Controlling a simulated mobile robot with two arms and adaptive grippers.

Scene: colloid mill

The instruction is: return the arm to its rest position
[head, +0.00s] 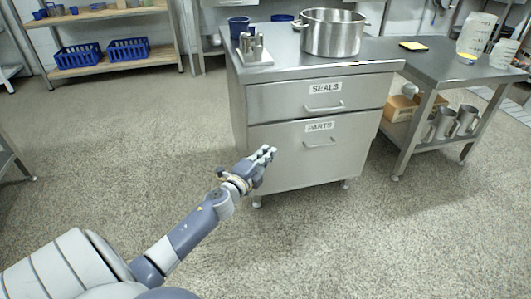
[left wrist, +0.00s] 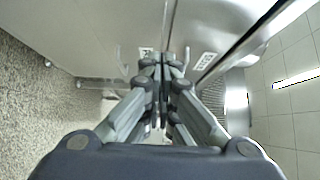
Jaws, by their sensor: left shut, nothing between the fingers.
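My left arm reaches in from the lower left of the head view. Its gripper (head: 265,156) is in front of the lower left part of a steel drawer cabinet (head: 275,165). In the left wrist view the fingers (left wrist: 162,62) are close together with nothing between them, so the gripper is shut and empty. The cabinet's two drawers, labelled SEALS (head: 325,88) and PARTS (head: 320,127), are both shut. My right gripper is not in view.
A large steel pot (head: 332,35), a blue cup (head: 239,27) and a rack of metal pieces (head: 253,50) stand on the cabinet. A steel table (head: 455,68) adjoins it at right. Shelves with blue baskets (head: 78,56) stand at back left. The floor (head: 110,150) at left is clear.

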